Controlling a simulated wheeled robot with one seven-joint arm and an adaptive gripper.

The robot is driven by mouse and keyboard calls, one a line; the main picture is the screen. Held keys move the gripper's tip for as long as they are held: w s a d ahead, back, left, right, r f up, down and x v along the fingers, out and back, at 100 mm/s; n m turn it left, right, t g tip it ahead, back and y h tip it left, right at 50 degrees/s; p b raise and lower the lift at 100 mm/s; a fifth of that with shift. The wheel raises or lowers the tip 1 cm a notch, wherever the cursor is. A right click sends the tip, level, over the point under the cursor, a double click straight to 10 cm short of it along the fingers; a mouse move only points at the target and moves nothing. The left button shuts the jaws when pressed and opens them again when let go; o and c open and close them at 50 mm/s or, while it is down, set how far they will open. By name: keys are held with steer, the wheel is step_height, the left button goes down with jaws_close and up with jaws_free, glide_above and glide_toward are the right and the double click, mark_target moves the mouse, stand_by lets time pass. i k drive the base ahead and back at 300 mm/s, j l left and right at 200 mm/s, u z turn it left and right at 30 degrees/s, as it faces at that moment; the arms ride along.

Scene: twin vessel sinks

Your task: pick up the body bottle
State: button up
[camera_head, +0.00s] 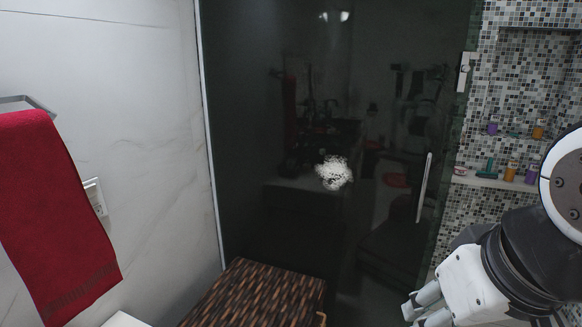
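Small bottles stand in the tiled shower area at the right; I cannot tell which is the body bottle. On the lower ledge are an orange bottle (511,171), a purple bottle (531,175) and a green item (489,168). In the niche above are a purple bottle (492,128) and an orange bottle (538,130). My gripper (412,314) is at the lower right, below and left of the bottles and far from them. Its two pale fingers point left and look apart, with nothing visible between them; the lower finger is cut by the frame edge.
A dark glass door (300,130) with a vertical handle (424,187) fills the middle and reflects the room. A brown woven basket (262,295) stands below it. A red towel (52,215) hangs on the left wall beside a wall outlet (95,198).

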mark_target(518, 122)
steer(key=i+l+z, duration=0.95)
steer(key=i, duration=0.55)
steer(key=i+j+z, duration=0.1)
steer(key=i+z, duration=0.25)
steer(key=i, duration=0.6)
steer(key=i+u, duration=0.15)
steer(key=i, duration=0.3)
steer(key=i+l+u, duration=0.2)
steer(key=i, duration=0.2)
steer(key=i+u, duration=0.15)
steer(key=i, duration=0.3)
steer(key=i+l+u, duration=0.15)
steer(key=i, duration=0.25)
steer(key=i+l+u, duration=0.25)
steer(key=i+l, duration=0.05)
steer(key=i, duration=0.05)
